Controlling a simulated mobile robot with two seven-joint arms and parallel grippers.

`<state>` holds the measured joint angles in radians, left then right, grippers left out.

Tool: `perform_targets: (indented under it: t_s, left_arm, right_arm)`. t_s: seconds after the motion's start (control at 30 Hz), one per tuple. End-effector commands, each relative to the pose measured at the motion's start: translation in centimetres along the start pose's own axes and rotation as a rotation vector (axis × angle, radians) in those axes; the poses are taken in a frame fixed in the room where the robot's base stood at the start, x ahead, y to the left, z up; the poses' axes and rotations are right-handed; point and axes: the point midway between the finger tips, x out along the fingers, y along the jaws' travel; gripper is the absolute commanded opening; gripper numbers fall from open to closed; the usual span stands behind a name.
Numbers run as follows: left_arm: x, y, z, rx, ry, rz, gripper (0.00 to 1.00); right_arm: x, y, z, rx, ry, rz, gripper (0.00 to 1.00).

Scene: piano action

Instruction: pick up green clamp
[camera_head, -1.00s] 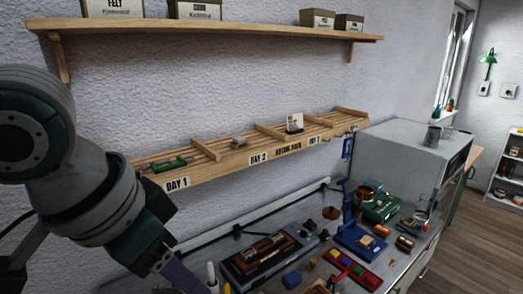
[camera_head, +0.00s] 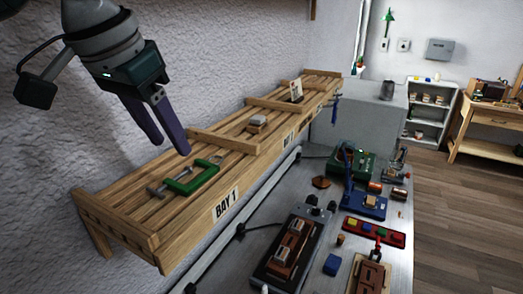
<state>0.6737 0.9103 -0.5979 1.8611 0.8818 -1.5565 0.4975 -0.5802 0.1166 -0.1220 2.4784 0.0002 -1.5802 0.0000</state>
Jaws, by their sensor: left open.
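The green clamp (camera_head: 192,178) lies on the slatted wooden shelf (camera_head: 150,240), in the bay labelled BAY 1, with its metal screw pointing to the left. My left gripper (camera_head: 170,148) comes down from the upper left with two purple fingers. It is open and empty, above and behind the clamp in the picture, apart from it as far as I can tell. My right gripper is not in view.
Wooden dividers (camera_head: 222,141) split the shelf into bays. A small block (camera_head: 257,121) sits in the second bay and a card (camera_head: 296,91) stands farther along. Below is a metal bench with a dark tray (camera_head: 292,250), a blue vise (camera_head: 362,205) and coloured parts.

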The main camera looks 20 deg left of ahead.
Motion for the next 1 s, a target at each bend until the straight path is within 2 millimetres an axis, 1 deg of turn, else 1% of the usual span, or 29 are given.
perform_targets:
  t_s: [0.13,0.2,0.43,0.6,0.7,0.83,1.0]
  left_arm:
    - [1.9,0.0,0.1,-0.002,-0.008,0.001,0.53]
    - [2.8,0.1,0.0,-0.001,-0.005,0.001,0.53]
    - [4.8,0.1,0.1,0.001,-0.005,0.001,0.53]
    - [7.4,0.1,0.1,0.0,-0.005,0.001,0.53]
    - [8.6,0.1,0.1,0.0,-0.004,0.001,0.53]
    - [9.4,0.0,0.1,0.001,-0.001,-0.001,0.53]
    - [9.6,0.0,0.1,0.002,-0.001,-0.001,0.53]
  right_arm:
    - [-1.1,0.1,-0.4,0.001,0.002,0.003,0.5]
    - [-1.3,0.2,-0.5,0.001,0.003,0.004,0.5]
    - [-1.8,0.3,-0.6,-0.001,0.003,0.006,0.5]
    - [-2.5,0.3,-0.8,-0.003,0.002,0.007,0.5]
    - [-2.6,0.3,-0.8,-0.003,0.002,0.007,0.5]
    - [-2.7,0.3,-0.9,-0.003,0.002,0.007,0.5]
    - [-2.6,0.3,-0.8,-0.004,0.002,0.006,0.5]
